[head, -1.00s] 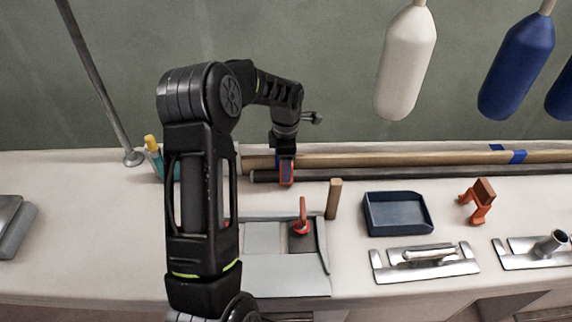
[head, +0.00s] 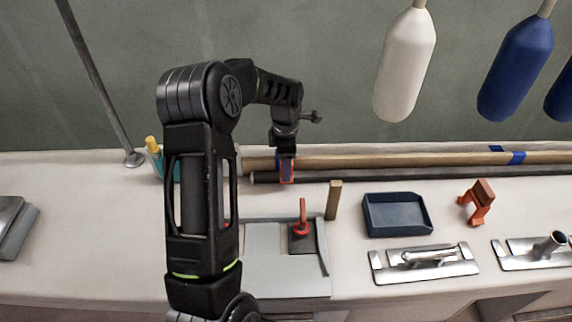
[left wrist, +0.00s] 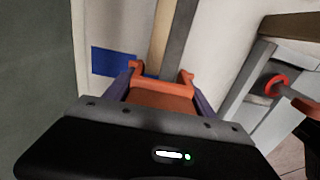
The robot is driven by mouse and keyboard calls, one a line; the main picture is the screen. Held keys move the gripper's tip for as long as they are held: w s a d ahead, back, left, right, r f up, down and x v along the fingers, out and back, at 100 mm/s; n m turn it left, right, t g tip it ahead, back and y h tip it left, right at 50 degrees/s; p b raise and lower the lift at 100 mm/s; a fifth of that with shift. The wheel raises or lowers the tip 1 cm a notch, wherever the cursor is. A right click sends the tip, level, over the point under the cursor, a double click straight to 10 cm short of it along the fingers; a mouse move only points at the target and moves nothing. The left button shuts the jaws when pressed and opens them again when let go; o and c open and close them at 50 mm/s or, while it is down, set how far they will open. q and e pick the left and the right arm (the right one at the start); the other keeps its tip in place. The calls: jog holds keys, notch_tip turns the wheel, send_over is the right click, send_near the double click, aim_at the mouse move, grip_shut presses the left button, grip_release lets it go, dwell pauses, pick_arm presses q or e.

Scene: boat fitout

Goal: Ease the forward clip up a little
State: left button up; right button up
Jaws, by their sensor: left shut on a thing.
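My left gripper (head: 286,168) is at the long wooden pole and dark rod by the wall. It is shut on an orange clip (left wrist: 160,98), which shows as a small orange patch between the fingers in the head view (head: 287,178). In the left wrist view the clip's two prongs point away from me, with the wooden pole (left wrist: 160,40) and the grey rod (left wrist: 178,42) running on beyond. I cannot tell whether the clip touches either one. My right gripper is not in view.
A second orange clip-like piece with a brown block (head: 477,202) stands right of a navy tray (head: 397,214). A red-handled part (head: 302,222) and a wooden peg (head: 333,199) are just in front of the gripper. White (head: 404,65) and blue (head: 516,65) fenders hang above.

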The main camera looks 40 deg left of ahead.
pick_arm(q)
jog(key=shift+w+r, duration=0.1)
jog(key=shift+r, duration=0.15)
jog(key=o, duration=1.9)
jog(key=shift+r, duration=3.85)
jog(key=shift+r, duration=0.1)
